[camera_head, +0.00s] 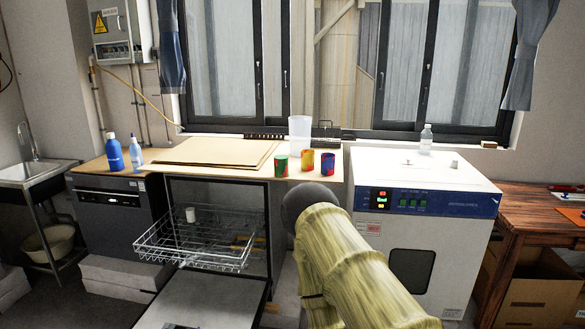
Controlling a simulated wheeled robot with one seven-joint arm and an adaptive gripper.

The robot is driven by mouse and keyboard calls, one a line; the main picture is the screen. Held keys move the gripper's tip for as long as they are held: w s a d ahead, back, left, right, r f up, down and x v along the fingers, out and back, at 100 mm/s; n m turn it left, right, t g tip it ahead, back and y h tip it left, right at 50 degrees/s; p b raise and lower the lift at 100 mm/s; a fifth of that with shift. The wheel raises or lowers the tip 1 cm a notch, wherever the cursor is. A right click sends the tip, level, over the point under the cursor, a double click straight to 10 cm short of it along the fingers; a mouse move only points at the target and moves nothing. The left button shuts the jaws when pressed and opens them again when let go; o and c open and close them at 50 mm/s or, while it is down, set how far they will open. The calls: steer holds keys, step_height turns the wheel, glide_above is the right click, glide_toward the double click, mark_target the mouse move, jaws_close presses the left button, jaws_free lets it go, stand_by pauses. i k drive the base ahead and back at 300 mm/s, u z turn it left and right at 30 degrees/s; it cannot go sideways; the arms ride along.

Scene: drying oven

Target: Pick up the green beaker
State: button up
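The green beaker (281,166), a small cup with green on its side and some red at its lower part, stands upright on the wooden counter top (222,164) above the open dishwasher. Two similar cups stand to its right: a red and yellow one (307,160) and a blue one with red and yellow (328,164). My arm, in a yellowish sleeve with a dark round end, reaches up from the lower right, below and in front of the cups in the picture. My gripper's fingers do not show.
A tall clear vessel (300,134) stands behind the cups. Brown boards (215,151) lie left of them. The dishwasher rack (200,240) and open door (205,300) stick out in front. The white drying oven (425,185) stands right; blue bottles (115,153) stand left.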

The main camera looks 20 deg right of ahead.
mark_target(280, 162)
steer(key=z, duration=0.6)
steer(key=i, duration=2.15)
steer(key=u, duration=0.85)
